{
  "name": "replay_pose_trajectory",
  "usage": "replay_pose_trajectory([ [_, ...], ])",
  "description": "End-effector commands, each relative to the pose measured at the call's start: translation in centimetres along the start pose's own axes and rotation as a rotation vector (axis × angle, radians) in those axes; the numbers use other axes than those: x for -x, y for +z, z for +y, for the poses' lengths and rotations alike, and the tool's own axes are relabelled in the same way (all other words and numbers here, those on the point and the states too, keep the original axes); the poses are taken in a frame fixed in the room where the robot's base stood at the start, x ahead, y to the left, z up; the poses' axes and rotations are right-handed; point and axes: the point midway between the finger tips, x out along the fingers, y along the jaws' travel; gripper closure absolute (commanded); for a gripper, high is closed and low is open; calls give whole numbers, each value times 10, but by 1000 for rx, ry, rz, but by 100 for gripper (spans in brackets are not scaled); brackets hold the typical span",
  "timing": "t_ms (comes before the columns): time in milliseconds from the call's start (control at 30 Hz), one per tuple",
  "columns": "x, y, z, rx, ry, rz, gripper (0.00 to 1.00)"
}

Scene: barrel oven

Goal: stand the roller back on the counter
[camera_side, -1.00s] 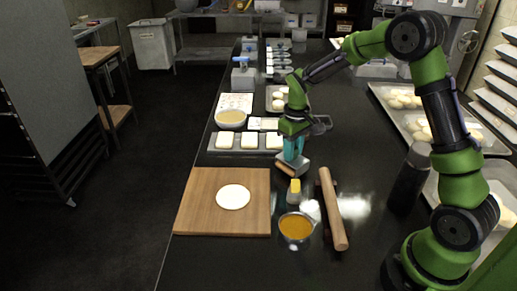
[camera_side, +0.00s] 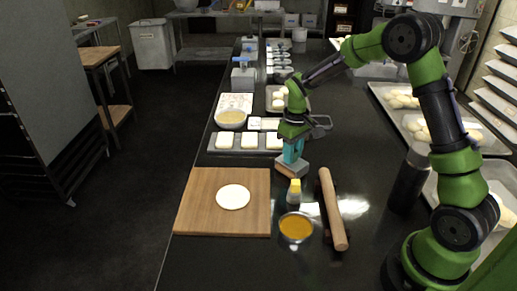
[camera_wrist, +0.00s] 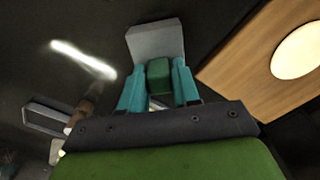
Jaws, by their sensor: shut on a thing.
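My gripper (camera_wrist: 157,92), with teal fingers, is shut on the green handle (camera_wrist: 158,76) of the roller, and the roller's grey head (camera_wrist: 155,40) shows beyond the fingertips in the wrist view. In the side view, the roller (camera_side: 292,170) is a grey block with a wood-coloured lower edge, roughly level under my gripper. It is low over the black counter (camera_side: 345,150), beyond the cutting board's right corner. I cannot tell whether its underside touches the counter.
A cutting board (camera_side: 190,215) with a flat dough round (camera_side: 233,196) lies at left. A yellow-capped bottle (camera_side: 294,191), a bowl of orange sauce (camera_side: 296,228) and a rolling pin (camera_side: 332,210) are nearby. A dark bottle (camera_side: 409,180) stands right. Dough squares (camera_side: 249,141) lie behind.

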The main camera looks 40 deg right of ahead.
Motion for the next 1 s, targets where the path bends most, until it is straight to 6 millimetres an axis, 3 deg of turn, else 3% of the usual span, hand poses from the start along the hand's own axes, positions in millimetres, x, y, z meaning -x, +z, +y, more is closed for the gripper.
replay_pose_trajectory([
  [367,-2,0,0,-1,0,0,100],
  [400,-2,0,0,-1,0,0,66],
  [600,-2,0,0,0,0,0,39],
  [867,-2,0,0,0,0,-1,39],
  [1000,9,0,0,-1,1,2,39],
])
